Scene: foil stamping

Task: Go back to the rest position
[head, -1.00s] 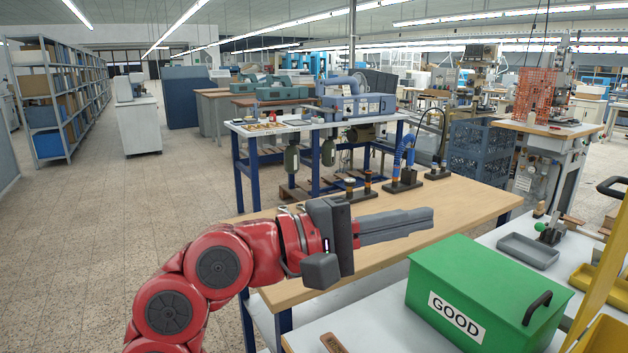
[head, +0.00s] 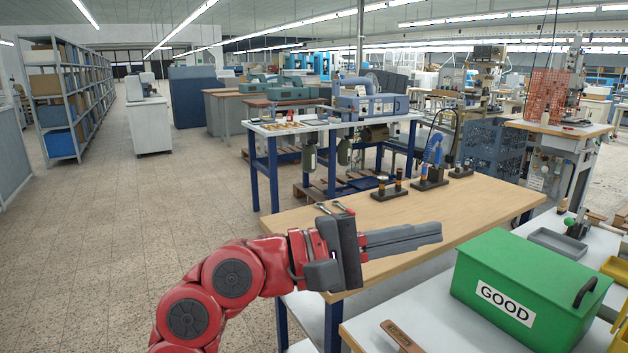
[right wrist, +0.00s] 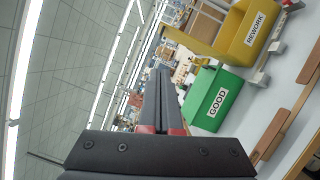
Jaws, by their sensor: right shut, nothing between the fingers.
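My right gripper (head: 438,233) shows in the head view, with its red arm coming up from the lower middle. Its fingers lie together and point to the right, with nothing between them. They are in front of the wooden table, left of the green GOOD box. In the right wrist view the closed fingers (right wrist: 163,85) point away toward the hall, turned on their side. My left gripper is in neither view.
The green GOOD box (head: 530,285) stands on a white table (head: 440,320) at the right. The wooden table (head: 470,203) carries small black stands (head: 390,190). A yellow REWORK bin (right wrist: 248,32) shows in the right wrist view. Open floor (head: 150,210) lies to the left.

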